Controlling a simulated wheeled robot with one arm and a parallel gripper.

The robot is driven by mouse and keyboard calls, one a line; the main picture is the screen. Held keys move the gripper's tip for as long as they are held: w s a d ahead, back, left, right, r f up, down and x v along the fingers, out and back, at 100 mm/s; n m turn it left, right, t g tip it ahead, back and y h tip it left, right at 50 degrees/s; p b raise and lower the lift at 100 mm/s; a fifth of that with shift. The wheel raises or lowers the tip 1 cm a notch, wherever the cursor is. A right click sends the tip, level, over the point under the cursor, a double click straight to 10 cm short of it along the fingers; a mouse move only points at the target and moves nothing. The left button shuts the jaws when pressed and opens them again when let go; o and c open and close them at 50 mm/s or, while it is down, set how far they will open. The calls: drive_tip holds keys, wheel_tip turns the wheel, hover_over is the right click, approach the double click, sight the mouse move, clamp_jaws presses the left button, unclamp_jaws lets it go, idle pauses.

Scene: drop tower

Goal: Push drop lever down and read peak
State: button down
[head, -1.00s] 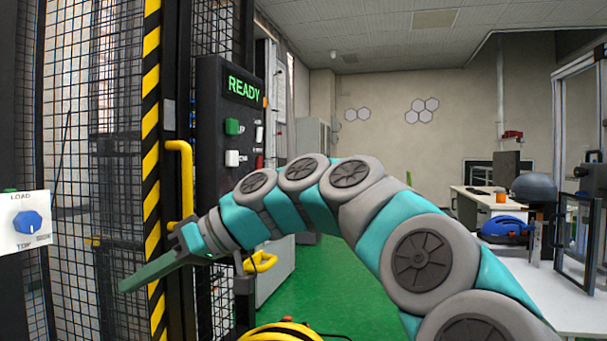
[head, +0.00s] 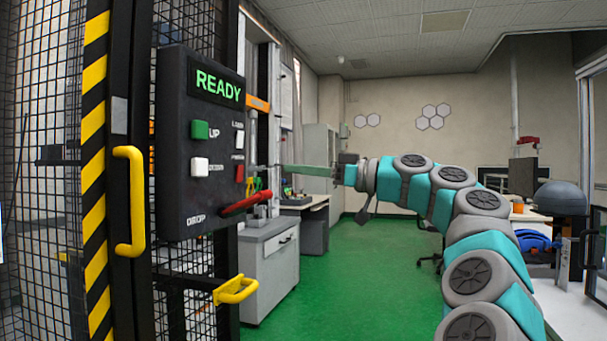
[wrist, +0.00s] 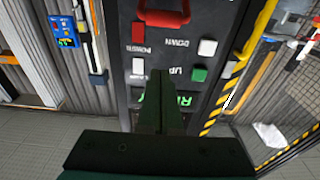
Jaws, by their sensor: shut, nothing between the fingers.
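The black control panel (head: 200,145) hangs on the tower's frame at left, with a green READY display (head: 217,86). The red drop lever (head: 246,204) sticks out at the panel's lower right, above and right of the DROP label, tilted slightly up to the right. In the wrist view the panel appears upside down, with the red lever (wrist: 164,14) at the top edge. My gripper (head: 282,168) is shut and empty, to the right of the panel and higher than the lever, apart from it. In the wrist view its fingers (wrist: 160,100) point toward the panel.
A yellow door handle (head: 130,200) and a lower yellow handle (head: 236,289) stick out near the panel. A black mesh cage with a striped post (head: 94,170) stands at left. A grey cabinet (head: 268,265) is behind. The green floor (head: 360,280) is open in the middle.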

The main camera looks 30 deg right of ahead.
sight(267, 193)
drive_tip(key=x, duration=0.7)
drive_tip(key=shift+f+p, duration=0.1)
drive_tip(key=shift+p, duration=0.3)
drive_tip(key=shift+s+d+f, duration=0.1)
drive_tip(key=shift+s+f, duration=0.05)
drive_tip(key=shift+f, duration=0.8)
drive_tip(key=shift+s+d+f, duration=0.1)
drive_tip(key=shift+s+f, duration=0.1)
drive_tip(key=shift+f, duration=0.75)
drive_tip(key=shift+f, duration=0.1)
